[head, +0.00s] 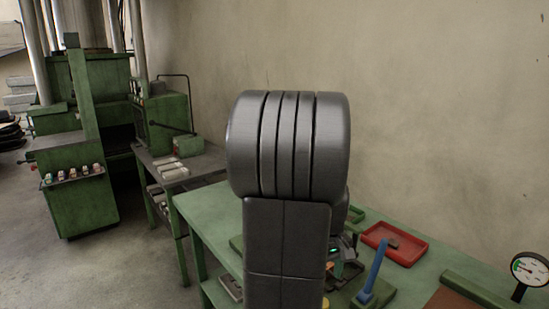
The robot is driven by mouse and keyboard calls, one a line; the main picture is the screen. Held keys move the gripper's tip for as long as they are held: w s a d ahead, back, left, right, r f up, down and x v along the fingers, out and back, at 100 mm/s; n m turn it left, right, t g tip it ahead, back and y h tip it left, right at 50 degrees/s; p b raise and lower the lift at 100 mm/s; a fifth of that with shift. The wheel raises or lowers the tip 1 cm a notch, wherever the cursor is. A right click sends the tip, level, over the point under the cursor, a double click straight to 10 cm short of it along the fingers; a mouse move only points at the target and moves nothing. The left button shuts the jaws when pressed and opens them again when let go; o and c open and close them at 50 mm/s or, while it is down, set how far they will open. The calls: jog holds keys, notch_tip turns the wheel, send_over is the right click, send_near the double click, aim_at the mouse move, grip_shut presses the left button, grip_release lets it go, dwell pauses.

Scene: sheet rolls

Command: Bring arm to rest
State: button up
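A dark grey link of my arm stands upright in the middle of the head view, with a thick ribbed joint at its top. It covers part of the green workbench (205,205) behind it. My gripper does not show in this view. I see no sheet rolls that I can make out.
A red tray (408,247), a blue-handled tool (374,268) and a pressure gauge (529,268) are on the bench at the right. A green machine (75,150) and a smaller table (200,166) stand at the left. Open floor (120,270) lies at the lower left.

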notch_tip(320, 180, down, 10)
jog(key=shift+b, duration=0.3)
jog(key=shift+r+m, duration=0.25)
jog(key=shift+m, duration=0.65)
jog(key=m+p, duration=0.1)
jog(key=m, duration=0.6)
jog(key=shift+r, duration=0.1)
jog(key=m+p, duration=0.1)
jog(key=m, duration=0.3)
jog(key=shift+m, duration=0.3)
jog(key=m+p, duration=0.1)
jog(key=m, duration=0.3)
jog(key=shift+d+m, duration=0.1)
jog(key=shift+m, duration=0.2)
